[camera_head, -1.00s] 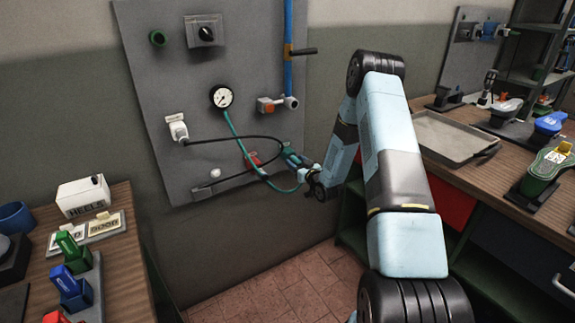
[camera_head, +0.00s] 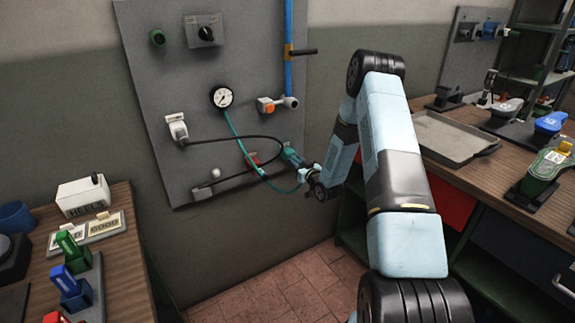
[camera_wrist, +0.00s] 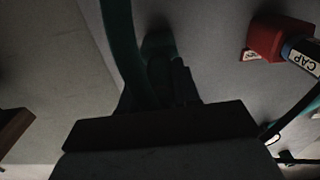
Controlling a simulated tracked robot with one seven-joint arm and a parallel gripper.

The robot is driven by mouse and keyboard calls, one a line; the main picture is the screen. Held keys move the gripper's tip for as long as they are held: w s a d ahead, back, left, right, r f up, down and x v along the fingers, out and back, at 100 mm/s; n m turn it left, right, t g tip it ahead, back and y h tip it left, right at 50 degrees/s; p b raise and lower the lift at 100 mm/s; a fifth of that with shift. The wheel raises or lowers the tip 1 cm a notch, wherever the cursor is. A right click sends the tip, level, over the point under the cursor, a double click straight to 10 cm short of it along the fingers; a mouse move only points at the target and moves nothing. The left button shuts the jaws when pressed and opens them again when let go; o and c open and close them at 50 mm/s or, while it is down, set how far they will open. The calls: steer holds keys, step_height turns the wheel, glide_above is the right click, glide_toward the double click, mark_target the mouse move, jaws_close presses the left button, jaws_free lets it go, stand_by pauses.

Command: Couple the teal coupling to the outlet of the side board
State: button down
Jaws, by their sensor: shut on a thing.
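The teal coupling (camera_head: 292,156) is held in my gripper (camera_head: 306,172), low in front of the right part of the grey side board (camera_head: 190,75). My gripper is shut on it. A teal hose (camera_head: 240,143) hangs from the round gauge and loops down to the gripper. In the wrist view, the hose (camera_wrist: 122,45) and the dark coupling (camera_wrist: 160,60) stand between the jaws, in deep shadow. A fitting with an orange button (camera_head: 270,105) sits on the board above the coupling, apart from it. Whether it is the outlet, and whether the coupling touches anything, I cannot tell.
A black cable (camera_head: 235,138) runs from a white plug (camera_head: 178,128) towards the coupling. A red part (camera_head: 252,158) is low on the board; a red block with a CAP label (camera_wrist: 300,57) shows in the wrist view. A blue pipe (camera_head: 288,60) runs down at right. Benches flank the board.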

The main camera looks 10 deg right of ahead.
steer(key=v, duration=0.6)
stand_by(1.6)
stand_by(0.4)
steer(key=s+d+r, duration=0.1)
steer(key=s+r, duration=0.2)
steer(key=r, duration=2.1)
stand_by(2.3)
stand_by(0.4)
steer(key=shift+x, duration=0.8)
